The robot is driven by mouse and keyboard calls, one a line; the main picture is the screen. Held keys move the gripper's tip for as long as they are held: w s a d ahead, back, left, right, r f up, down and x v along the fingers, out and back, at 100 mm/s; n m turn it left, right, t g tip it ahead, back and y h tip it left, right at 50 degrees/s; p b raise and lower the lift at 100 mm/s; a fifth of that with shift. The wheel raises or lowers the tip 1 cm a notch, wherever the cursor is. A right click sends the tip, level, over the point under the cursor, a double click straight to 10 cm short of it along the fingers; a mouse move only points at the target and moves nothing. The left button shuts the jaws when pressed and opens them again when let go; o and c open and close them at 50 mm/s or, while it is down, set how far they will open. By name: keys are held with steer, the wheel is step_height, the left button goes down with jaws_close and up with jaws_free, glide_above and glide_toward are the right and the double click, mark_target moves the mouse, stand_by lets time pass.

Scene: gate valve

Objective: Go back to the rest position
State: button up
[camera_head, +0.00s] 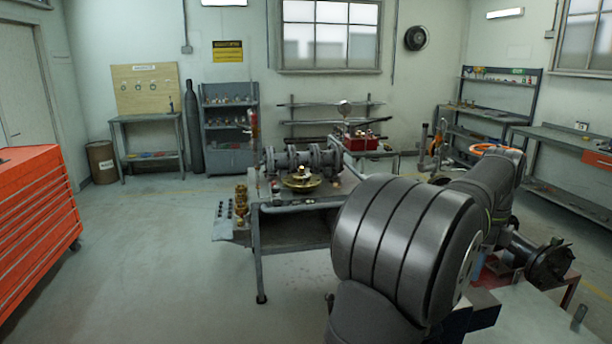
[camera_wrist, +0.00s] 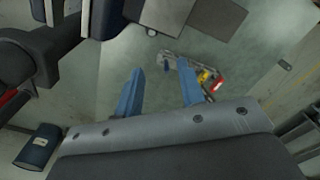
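My gripper (camera_wrist: 160,88) shows in the wrist view as two blue fingers held well apart, with nothing between them. Beyond them is the grey floor, with some small red and yellow items lying far below. In the head view my dark arm fills the front right, and the gripper itself is hidden. The gate valve (camera_head: 301,180), a brass-coloured round body with a flange, sits on the workbench (camera_head: 292,206) in the middle. My gripper is apart from it and touches nothing that I can see.
A red tool cabinet (camera_head: 38,225) stands at the left. A grey shelf (camera_head: 229,130) and a gas cylinder (camera_head: 193,128) stand at the back wall. A red toolbox (camera_head: 360,142) lies behind the workbench. The floor between cabinet and workbench is clear.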

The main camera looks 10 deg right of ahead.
steer(key=w+a+r, duration=0.2)
steer(key=w+a, duration=0.1)
steer(key=a, duration=0.4)
steer(key=w+a+r, duration=0.2)
steer(key=w+a, duration=0.1)
steer(key=a, duration=0.3)
steer(key=shift+w+a+r+m, duration=0.2)
steer(key=shift+a+r+m, duration=0.15)
steer(key=shift+a+m, duration=0.05)
stand_by(0.9)
